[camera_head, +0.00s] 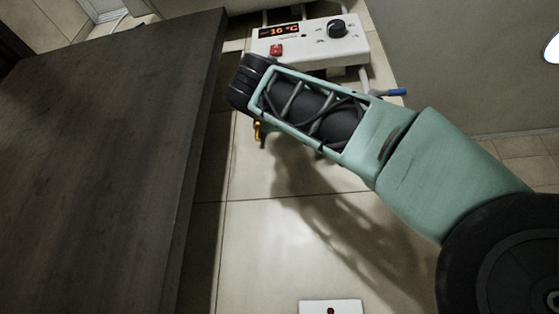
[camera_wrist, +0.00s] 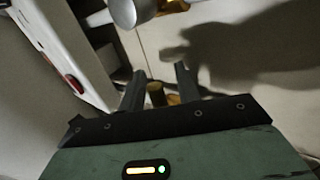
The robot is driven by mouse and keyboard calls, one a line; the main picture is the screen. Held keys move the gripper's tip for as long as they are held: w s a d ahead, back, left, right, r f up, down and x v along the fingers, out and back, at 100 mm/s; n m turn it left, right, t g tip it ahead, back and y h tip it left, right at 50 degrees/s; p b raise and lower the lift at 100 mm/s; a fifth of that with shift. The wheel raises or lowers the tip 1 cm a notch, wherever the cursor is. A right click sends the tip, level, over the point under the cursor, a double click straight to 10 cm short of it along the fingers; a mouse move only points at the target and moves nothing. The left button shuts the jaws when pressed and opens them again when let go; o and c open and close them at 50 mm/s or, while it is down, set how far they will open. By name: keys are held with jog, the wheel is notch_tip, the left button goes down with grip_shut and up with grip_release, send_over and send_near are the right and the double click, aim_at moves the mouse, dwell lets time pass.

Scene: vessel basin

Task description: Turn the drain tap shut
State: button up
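A brass-coloured fitting (camera_wrist: 156,95) shows in the wrist view between the two dark fingers of my gripper (camera_wrist: 160,80). It looks like part of the drain tap, but I cannot tell its handle or how far it is turned. The fingers stand apart; I cannot tell whether either touches the brass. More brass (camera_wrist: 172,7) shows farther off beside a grey metal cylinder (camera_wrist: 126,12).
A white control box (camera_head: 311,45) with a "-16 °C" display, red switch and black knob stands behind my wrist; its red switch (camera_wrist: 74,84) also shows in the wrist view. A dark wooden panel (camera_head: 95,160) fills the left. Tiled floor lies below my arm.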

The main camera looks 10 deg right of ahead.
jog(key=b+v, duration=1)
jog(key=v, duration=0.7)
jog(key=shift+s+b, duration=0.15)
jog(key=shift+b, duration=0.15)
jog(key=shift+s+a, duration=0.1)
jog(key=shift+a, duration=0.05)
